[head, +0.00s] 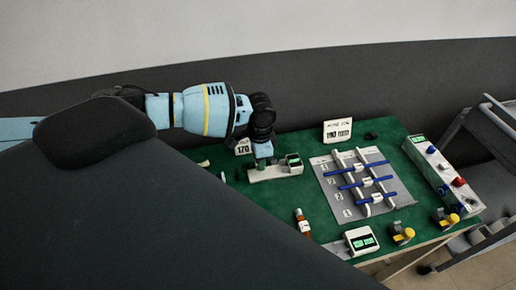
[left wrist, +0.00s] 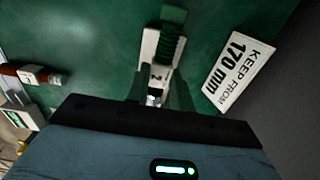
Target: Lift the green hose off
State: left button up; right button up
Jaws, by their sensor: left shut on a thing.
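The green hose (left wrist: 172,47) shows in the left wrist view as a short ribbed green piece over a white base (left wrist: 149,46). My left gripper (head: 263,152) points down at the near-left end of the white unit (head: 270,172) on the green table. In the left wrist view its fingers (left wrist: 158,92) are shut at the lower end of the hose, by a small label reading 2. The exact contact is dark and partly hidden. In the head view the gripper covers most of the hose. My right gripper is not in view.
A sign reading 170 mm (left wrist: 240,66) stands close to the left gripper. Yellow-topped parts (head: 402,233) are near the front edge.

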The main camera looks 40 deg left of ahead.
pick_arm(q)
jog(key=shift+r+p, duration=0.3)
jog(key=shift+r, duration=1.4)
